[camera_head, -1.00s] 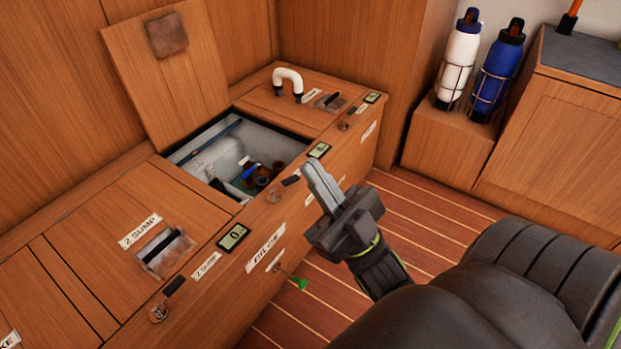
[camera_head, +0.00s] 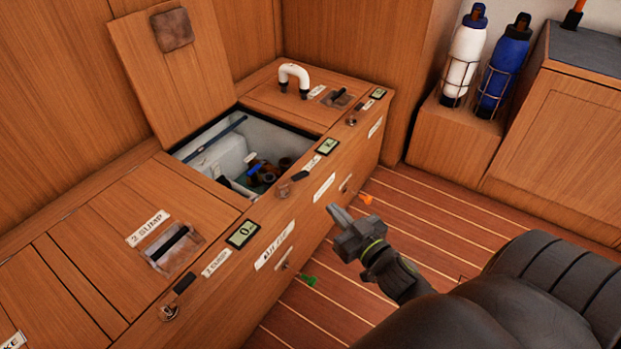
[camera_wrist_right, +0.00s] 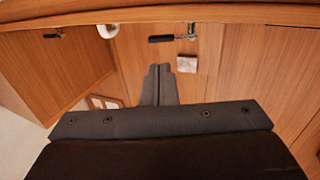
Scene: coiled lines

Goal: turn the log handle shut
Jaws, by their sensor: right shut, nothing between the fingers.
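My right gripper (camera_head: 334,212) is shut and empty, in front of the cabinet face. In the right wrist view its closed fingers (camera_wrist_right: 158,86) point toward wood panels, below a black lever handle (camera_wrist_right: 168,39) on a metal fitting. In the head view, black lever handles sit along the bench's front edge: a near one (camera_head: 184,283), a middle one (camera_head: 299,176) by the open compartment, and a far one (camera_head: 358,106). The labels near the middle and far ones are too small to read, so I cannot tell which is the log handle. My left gripper is not in view.
The open compartment (camera_head: 205,150) holds fittings with a blue handle (camera_head: 252,169); its lid (camera_head: 172,80) leans back. A green knob (camera_head: 309,280) and an orange knob (camera_head: 366,199) stick out from the bench front. Bottles (camera_head: 465,55) stand at the back. The floor (camera_head: 440,220) is clear.

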